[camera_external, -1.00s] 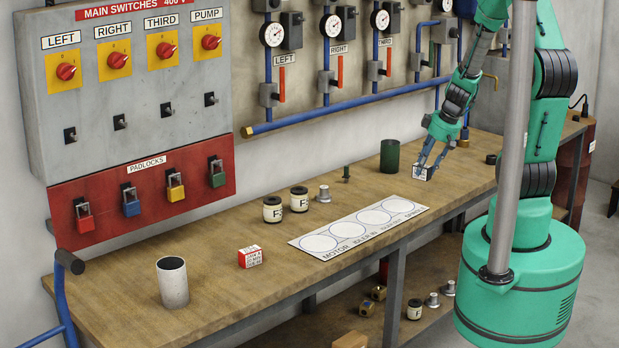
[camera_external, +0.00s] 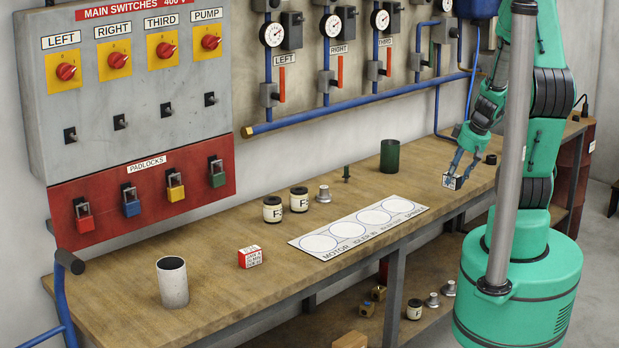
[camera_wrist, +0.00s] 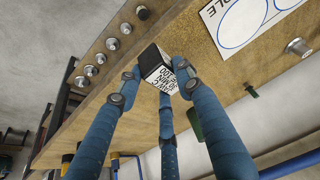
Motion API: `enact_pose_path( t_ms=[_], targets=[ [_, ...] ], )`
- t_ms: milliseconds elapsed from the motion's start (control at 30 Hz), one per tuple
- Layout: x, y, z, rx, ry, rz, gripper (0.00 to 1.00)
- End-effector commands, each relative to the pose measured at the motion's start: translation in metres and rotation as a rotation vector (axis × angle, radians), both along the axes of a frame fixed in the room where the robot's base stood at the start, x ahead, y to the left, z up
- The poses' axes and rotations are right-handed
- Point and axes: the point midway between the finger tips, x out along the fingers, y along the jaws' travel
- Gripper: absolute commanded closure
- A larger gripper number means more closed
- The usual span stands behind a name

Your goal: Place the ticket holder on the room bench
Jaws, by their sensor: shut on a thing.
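My gripper (camera_external: 460,169) is at the right part of the wooden bench (camera_external: 130,275), near its front edge. Its fingers are closed around a small block with a black face and a white printed face (camera_wrist: 157,68); the same block shows in the external view (camera_external: 453,182). It may be the ticket holder, but the print is too small to read. In the wrist view my gripper (camera_wrist: 163,75) has its blue fingers around the block, with the bench top (camera_wrist: 225,85) beyond. I cannot tell whether the block touches the bench.
A dark green cup (camera_external: 390,157) stands left of my gripper. A labelled white mat (camera_external: 337,256), two jars (camera_external: 273,210), a red-and-white box (camera_external: 250,257) and a grey cup (camera_external: 172,283) lie further left.

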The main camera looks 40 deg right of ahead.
Motion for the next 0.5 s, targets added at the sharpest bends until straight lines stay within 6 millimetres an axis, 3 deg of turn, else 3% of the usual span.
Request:
enact_pose_path(
  t_ms=[267, 500],
  targets=[
    [0.009, -0.005, -0.001, 0.0, 0.0, 0.0, 0.91],
    [0.031, -0.02, -0.004, 0.0, 0.0, 0.001, 0.91]
  ],
)
